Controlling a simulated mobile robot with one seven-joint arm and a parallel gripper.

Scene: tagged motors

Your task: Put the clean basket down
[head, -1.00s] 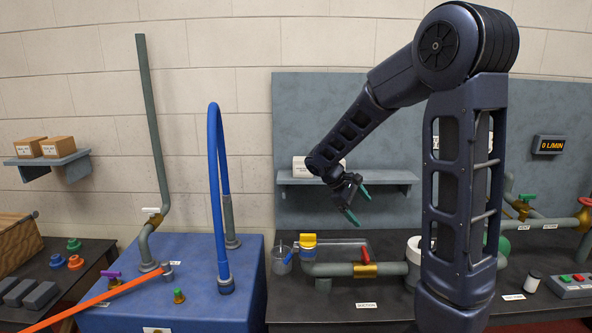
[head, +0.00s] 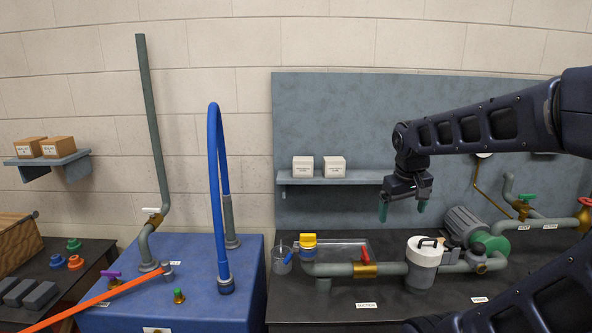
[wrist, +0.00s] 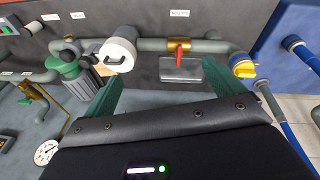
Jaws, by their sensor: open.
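My gripper (head: 402,207) is open with its two green fingers pointing down, nothing between them. It hangs in the air in front of the wall panel, above the white strainer housing (head: 424,262). In the wrist view the open fingers (wrist: 158,90) are apart and empty. The housing has a white top with a dark handle; it also shows in the wrist view (wrist: 117,54). I cannot make out a basket clearly in either view; the housing's inside is hidden. A clear cup (head: 282,262) stands at the bench's left end, and a clear tray (head: 345,249) lies behind the pipe.
A red-handled valve (head: 365,268) and a yellow-capped fitting (head: 308,241) sit on the pipe. A green and grey pump motor (head: 466,228) stands right of the housing. Two white boxes (head: 303,166) (head: 334,166) are on the shelf (head: 360,181). The bench front is partly free.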

